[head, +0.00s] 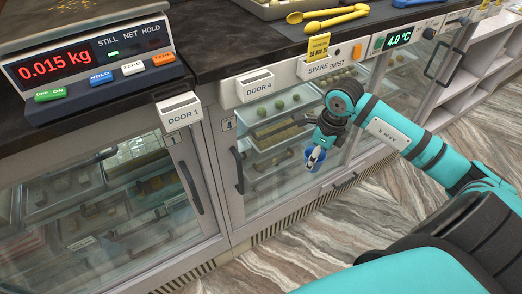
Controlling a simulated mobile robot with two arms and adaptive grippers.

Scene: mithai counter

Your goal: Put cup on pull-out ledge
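A small blue cup (309,154) shows low in front of the glass door marked 4, at the end of my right arm. My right gripper (316,156) reaches down in front of the counter, and its fingers appear closed on the cup, partly hiding it. The cup is in the air, apart from the floor. No extended pull-out ledge is clearly seen; a low panel with a dark handle (345,181) sits below the glass doors, partly behind my arm. My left gripper is not in view.
The dark countertop (235,38) carries a scale (90,62) reading 0.015 kg and yellow tongs (335,18). Door handles (190,188) stick out from the glass fronts. Open shelves (480,75) stand at the right. The visible patterned floor (290,250) is clear.

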